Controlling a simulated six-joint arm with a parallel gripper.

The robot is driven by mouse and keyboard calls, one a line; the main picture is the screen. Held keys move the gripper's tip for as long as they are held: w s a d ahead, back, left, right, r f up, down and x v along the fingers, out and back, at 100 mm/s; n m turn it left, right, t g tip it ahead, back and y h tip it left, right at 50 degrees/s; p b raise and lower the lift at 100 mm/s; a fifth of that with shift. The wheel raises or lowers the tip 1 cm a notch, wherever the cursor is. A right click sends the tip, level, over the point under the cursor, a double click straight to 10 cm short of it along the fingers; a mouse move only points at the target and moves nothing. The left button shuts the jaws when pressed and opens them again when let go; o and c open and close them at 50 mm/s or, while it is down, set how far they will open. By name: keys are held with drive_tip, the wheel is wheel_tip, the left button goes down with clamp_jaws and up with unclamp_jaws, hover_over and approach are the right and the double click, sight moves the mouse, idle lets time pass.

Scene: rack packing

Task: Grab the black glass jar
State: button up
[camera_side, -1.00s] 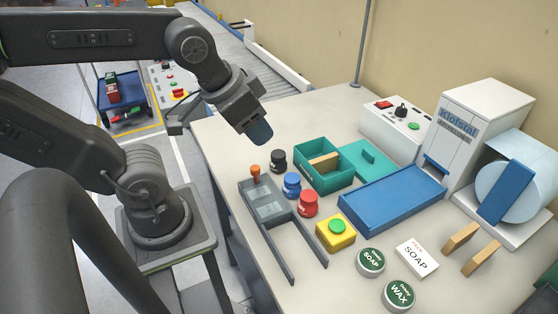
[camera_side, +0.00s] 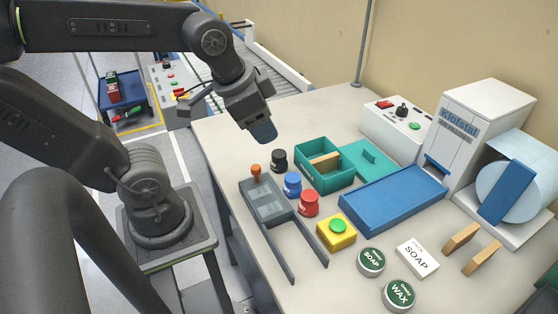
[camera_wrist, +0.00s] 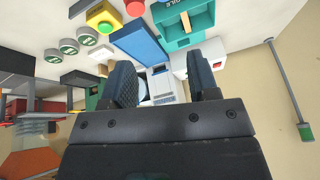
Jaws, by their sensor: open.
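The black glass jar (camera_side: 279,160) stands upright on the table, left of the teal box and behind the blue jar (camera_side: 292,184) and the red jar (camera_side: 308,203). My gripper (camera_side: 264,133) is above the table, up and slightly left of the black jar, apart from it. In the wrist view my gripper (camera_wrist: 162,85) shows two dark fingers spread apart with nothing held between them. The black jar cannot be made out in the wrist view.
A grey rack (camera_side: 268,213) with an orange-topped peg lies in front of the jars. A teal box (camera_side: 307,179) holding a wooden block is close on the right. A blue tray (camera_side: 392,199), a yellow button box (camera_side: 336,243) and several tins stand farther right.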

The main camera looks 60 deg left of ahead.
drive_tip(key=w+a+f+m+g, duration=0.3)
drive_tip(key=w+a+m, duration=0.2)
drive_tip(key=m, duration=0.3)
drive_tip(key=m+g, duration=0.2)
drive_tip(key=m, duration=0.8)
hover_over(279, 153)
wheel_tip(279, 153, down, 5)
wheel_tip(279, 153, down, 13)
drive_tip(key=shift+f, duration=0.1)
drive_tip(key=shift+c, duration=0.5)
drive_tip(key=c, duration=0.5)
drive_tip(key=shift+c, duration=0.2)
drive_tip(key=shift+r, duration=0.2)
